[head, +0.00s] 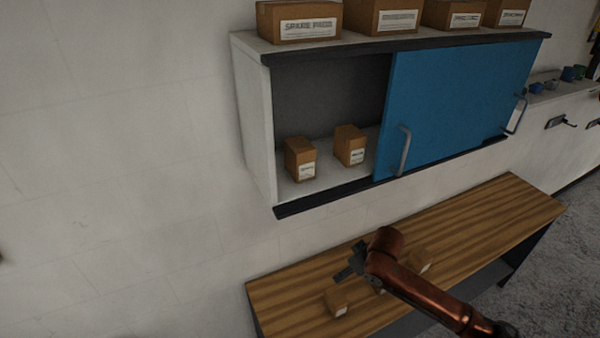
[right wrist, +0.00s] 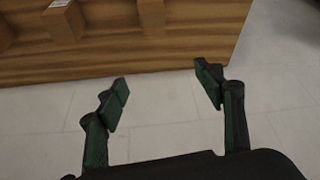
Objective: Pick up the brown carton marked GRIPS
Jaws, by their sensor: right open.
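Two small brown cartons stand in the open left part of the wall cabinet, a left one (head: 299,158) and a right one (head: 349,144). More small brown cartons are on the wooden bench, one near its left end (head: 335,302), one farther right (head: 421,259) and one mostly hidden by my right arm. Their labels are too small to read, so I cannot tell which is marked GRIPS. My right gripper (head: 347,269) is above the bench. In the right wrist view its fingers (right wrist: 165,90) are apart and empty, with a labelled carton (right wrist: 64,20) beyond them. My left gripper is out of view.
The cabinet's blue sliding door (head: 455,100) covers its right part. Larger cartons stand on top, one reading like SPARE PADS (head: 298,22). The bench (head: 290,290) has bare wood around its cartons. Grey floor (head: 560,260) lies at right.

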